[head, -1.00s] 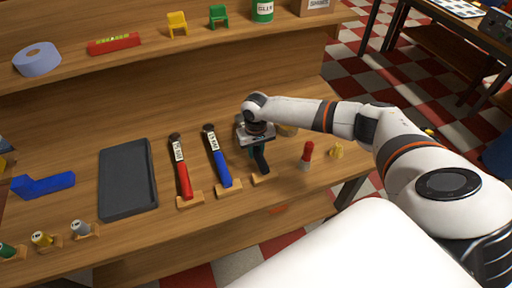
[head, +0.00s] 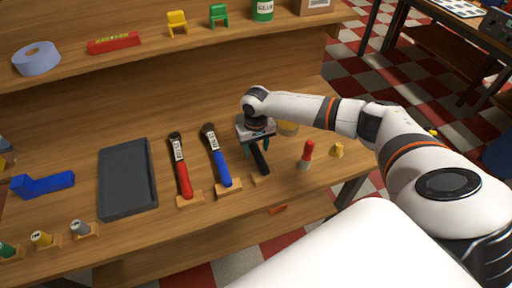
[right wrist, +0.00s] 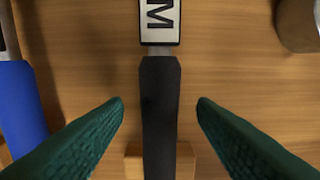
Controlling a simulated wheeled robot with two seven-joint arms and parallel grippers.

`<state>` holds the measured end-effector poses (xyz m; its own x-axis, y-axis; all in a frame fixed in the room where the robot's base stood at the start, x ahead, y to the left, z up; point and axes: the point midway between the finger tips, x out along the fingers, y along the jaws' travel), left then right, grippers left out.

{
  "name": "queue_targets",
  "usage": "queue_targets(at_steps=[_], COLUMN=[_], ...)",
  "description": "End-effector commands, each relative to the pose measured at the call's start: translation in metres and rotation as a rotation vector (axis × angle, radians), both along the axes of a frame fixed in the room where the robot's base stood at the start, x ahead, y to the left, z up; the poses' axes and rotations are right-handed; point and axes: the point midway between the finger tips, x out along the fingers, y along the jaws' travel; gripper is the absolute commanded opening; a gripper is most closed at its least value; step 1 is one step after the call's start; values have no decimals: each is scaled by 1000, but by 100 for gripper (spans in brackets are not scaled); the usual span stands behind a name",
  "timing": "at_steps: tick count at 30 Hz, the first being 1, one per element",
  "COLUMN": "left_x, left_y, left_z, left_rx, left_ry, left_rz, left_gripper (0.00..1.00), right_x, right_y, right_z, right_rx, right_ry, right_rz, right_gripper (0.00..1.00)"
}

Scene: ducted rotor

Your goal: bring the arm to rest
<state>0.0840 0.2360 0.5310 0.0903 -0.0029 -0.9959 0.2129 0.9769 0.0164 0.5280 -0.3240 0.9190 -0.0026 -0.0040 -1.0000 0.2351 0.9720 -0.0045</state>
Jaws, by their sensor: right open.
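My right gripper (head: 256,146) is over the bench at the right end of a row of long-handled tools. In the right wrist view its two green fingers (right wrist: 160,125) are spread on either side of a black-handled tool (right wrist: 160,110), with a gap on both sides. The black handle (head: 261,162) lies on a small wooden rest (head: 262,180), and its far end is hidden under my gripper in the head view. My left gripper is not in view.
A blue-handled brush (head: 219,160) and a red-handled brush (head: 182,170) lie left of it. A dark tray (head: 128,180) is farther left. A red-topped item (head: 307,153) and a small yellow piece (head: 337,150) stand to the right. A shelf (head: 130,62) runs behind.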

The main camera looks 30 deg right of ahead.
Motion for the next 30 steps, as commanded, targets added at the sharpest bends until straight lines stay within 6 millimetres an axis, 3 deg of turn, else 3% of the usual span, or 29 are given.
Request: queue_targets(at_steps=[9, 16, 25, 28, 30], left_x=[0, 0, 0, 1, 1], left_y=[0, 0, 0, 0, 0], left_z=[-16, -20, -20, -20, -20], left_rx=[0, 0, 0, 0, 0], left_ry=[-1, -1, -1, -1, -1], left_rz=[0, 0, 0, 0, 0], left_gripper=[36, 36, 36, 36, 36], right_x=[1, 1, -2, -12, -26], right_y=[0, 0, 6, 28, 55], right_z=[66, 95, 96, 79, 59], right_rx=[1, 0, 3, 12, 29], right_ry=[-5, -3, -2, -5, -15], right_rz=[1, 1, 18, 96, 189], right_gripper=[52, 52, 52, 52, 52])
